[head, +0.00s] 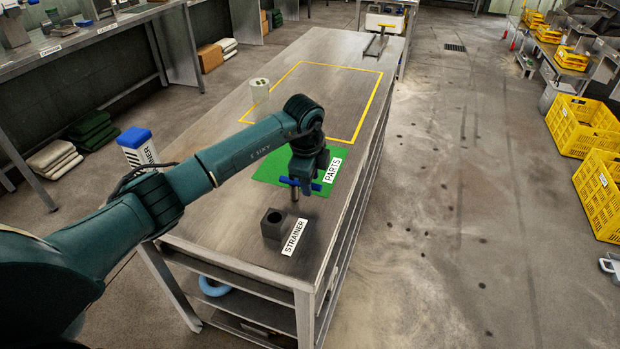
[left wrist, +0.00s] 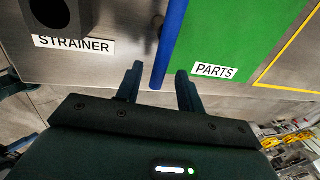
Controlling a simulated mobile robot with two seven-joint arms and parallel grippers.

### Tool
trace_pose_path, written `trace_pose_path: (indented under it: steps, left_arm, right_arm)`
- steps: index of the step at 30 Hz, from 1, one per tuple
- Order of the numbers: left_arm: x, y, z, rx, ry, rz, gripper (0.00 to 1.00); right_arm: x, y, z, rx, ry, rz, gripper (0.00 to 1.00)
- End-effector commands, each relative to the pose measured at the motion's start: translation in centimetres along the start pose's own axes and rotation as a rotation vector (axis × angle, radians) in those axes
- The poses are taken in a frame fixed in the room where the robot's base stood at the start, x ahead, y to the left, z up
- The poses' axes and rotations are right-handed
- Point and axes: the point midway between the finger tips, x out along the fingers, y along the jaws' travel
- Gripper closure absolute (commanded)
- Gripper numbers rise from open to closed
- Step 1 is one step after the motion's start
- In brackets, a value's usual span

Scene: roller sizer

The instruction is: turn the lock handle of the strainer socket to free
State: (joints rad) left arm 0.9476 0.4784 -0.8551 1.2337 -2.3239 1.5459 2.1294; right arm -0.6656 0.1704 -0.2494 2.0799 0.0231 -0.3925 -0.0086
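The strainer socket (head: 274,229) is a dark block with a round hole in its top, near the front of the table behind the STRAINER label; part of it shows at top left in the left wrist view (left wrist: 60,28). A blue bar handle (head: 316,187) with a short metal shaft (head: 296,196) below it is at my left gripper (head: 299,179), up and right of the socket and apart from it. My right gripper is not in view.
A green PARTS mat (head: 268,173) lies under and behind my left gripper. Beyond it are a yellow-outlined area (head: 372,100) and a white cup (head: 259,91). The table beside the socket is clear.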

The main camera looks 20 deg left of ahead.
Motion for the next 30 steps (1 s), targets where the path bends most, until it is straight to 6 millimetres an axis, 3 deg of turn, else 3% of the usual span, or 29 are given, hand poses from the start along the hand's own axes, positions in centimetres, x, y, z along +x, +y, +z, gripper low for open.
trace_pose_path:
  steps: [5,12,18,30]
  left_arm:
    - [-2.9,-0.1,0.1,0.000,0.001,-0.006,0.62]
    - [-8.3,-0.1,0.1,0.000,0.001,-0.007,0.62]
    - [-11.5,-0.1,0.0,0.000,0.000,-0.005,0.62]
    - [-12.8,0.0,0.1,-0.002,0.000,-0.002,0.62]
  right_arm:
    - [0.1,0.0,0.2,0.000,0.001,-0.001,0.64]
    - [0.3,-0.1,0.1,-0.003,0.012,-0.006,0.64]
    - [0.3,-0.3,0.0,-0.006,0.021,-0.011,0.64]
    - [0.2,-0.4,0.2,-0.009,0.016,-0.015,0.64]
